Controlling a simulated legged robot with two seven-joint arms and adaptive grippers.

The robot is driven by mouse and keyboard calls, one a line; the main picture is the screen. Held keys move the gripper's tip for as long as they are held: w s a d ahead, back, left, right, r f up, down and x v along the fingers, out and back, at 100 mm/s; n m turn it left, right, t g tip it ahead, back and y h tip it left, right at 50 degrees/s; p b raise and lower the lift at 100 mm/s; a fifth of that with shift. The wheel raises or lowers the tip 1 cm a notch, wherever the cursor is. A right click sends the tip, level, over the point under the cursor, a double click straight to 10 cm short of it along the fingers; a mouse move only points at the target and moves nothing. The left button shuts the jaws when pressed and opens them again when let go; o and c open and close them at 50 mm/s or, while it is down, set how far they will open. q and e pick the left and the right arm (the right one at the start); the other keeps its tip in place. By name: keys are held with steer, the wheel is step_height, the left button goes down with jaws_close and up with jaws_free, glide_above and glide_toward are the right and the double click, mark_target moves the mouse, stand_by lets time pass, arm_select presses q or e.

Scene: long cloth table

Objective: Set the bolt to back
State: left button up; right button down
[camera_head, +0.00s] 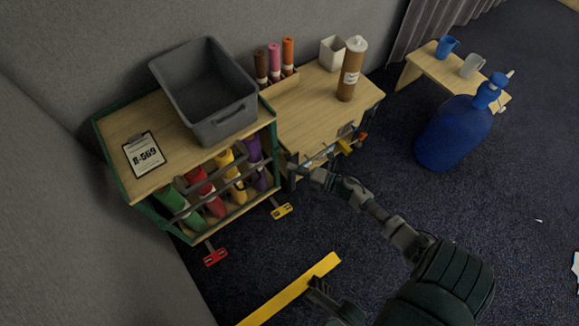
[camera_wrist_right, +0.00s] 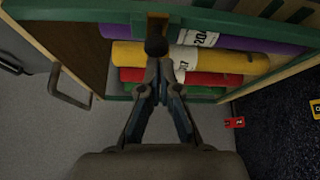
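Several cloth bolts, green (camera_head: 171,198), red (camera_head: 207,196), yellow (camera_head: 232,175) and purple (camera_head: 255,163), lie in a green-framed wooden rack (camera_head: 118,170), behind a dark bar. I cannot tell which bolt is meant. The right wrist view shows the purple (camera_wrist_right: 250,44), yellow (camera_wrist_right: 225,62) and red (camera_wrist_right: 195,78) rolls. My right gripper (camera_wrist_right: 161,70) has its fingertips together, just below a dark knob-like handle (camera_wrist_right: 156,42) on the rack front. Whether it touches the knob is unclear. In the head view my right arm reaches the rack's right front corner.
A grey bin (camera_head: 208,92) and a clipboard (camera_head: 147,155) stand on the rack top. A wooden side table (camera_head: 312,100) adjoins it. A red tag (camera_head: 215,257) and a yellow tag (camera_head: 281,210) stick out at the rack's foot. A blue bottle (camera_head: 455,135) stands right.

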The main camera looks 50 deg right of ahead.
steer(key=v, duration=1.1)
steer(key=shift+w, duration=0.1)
